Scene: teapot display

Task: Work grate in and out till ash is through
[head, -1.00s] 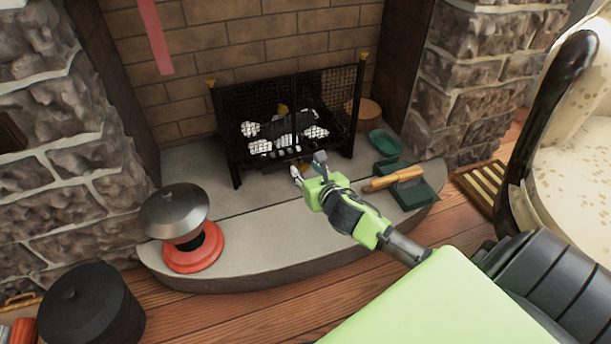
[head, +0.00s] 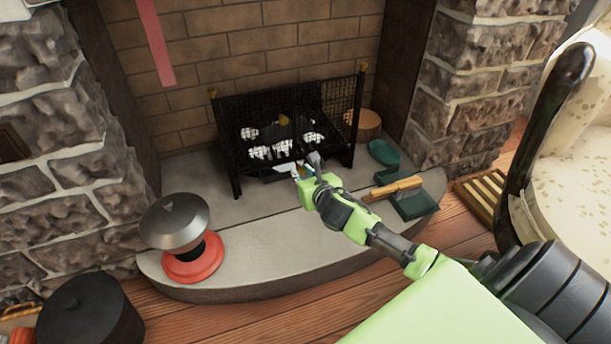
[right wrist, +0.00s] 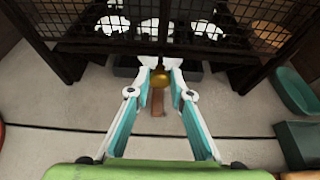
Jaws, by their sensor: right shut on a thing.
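The black fire basket (head: 237,172) stands on the hearth with mesh sides; pale lumps (head: 260,152) and dark pieces lie inside. My right gripper (head: 305,172) is at its front lower edge. In the right wrist view its fingertips (right wrist: 160,66) are shut around a small brass knob (right wrist: 160,77) with a brown stem below it, at the front of a dark shallow tray (right wrist: 126,67) under the basket. The knob's link to the grate is hidden by the fingers. I cannot tell how much ash lies below. My left gripper is not in view.
A red-based object with a grey lid (head: 192,258) stands on the hearth at left. At right are a green dustpan (head: 418,206) with a wooden-handled brush (head: 397,188), a green dish (head: 383,152) and a log piece (head: 368,124). The middle of the hearth (head: 240,215) is bare.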

